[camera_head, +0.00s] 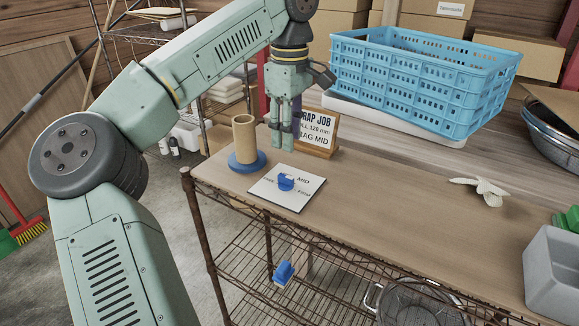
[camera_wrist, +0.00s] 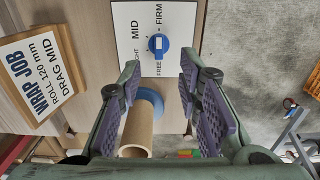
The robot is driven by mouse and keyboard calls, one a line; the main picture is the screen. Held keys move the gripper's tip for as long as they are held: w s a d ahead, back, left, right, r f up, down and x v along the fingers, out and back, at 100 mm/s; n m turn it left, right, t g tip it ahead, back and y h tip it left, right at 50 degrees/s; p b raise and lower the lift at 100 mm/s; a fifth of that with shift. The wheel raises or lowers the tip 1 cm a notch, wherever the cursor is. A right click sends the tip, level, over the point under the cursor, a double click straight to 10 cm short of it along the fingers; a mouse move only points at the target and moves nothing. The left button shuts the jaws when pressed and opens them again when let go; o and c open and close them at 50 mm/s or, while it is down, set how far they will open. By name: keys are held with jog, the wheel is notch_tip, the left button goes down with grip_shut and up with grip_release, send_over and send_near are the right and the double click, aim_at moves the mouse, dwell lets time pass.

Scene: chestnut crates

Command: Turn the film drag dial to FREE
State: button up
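The film drag dial (camera_head: 286,182) is a blue knob on a white plate (camera_head: 297,201) lying on the wooden top. In the wrist view the dial (camera_wrist: 152,47) shows a white mark on its top; which label it points to I cannot tell. The plate (camera_wrist: 125,15) reads MID, FIRM and FREE, with another label partly hidden. FREE lies at the plate edge nearest my gripper. My gripper (camera_head: 282,145) points down, above and behind the dial. In the wrist view my gripper (camera_wrist: 159,70) is open and empty, with its fingers apart and clear of the knob.
A cardboard tube (camera_head: 245,140) stands on a blue round base (camera_head: 257,165) beside the plate. A sign (camera_head: 321,138) reading "WRAP JOB, ROLL 120 mm, DRAG MID" stands behind. A blue crate (camera_head: 420,95) is at the back. Bare top (camera_head: 400,215) lies to the right.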

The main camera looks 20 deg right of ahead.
aim_at(290, 178)
notch_tip(290, 178, down, 10)
jog(key=shift+d+f+p, duration=0.1)
jog(key=shift+f+p, duration=0.05)
jog(key=shift+p, duration=0.55)
jog(key=shift+c, duration=0.2)
grip_shut()
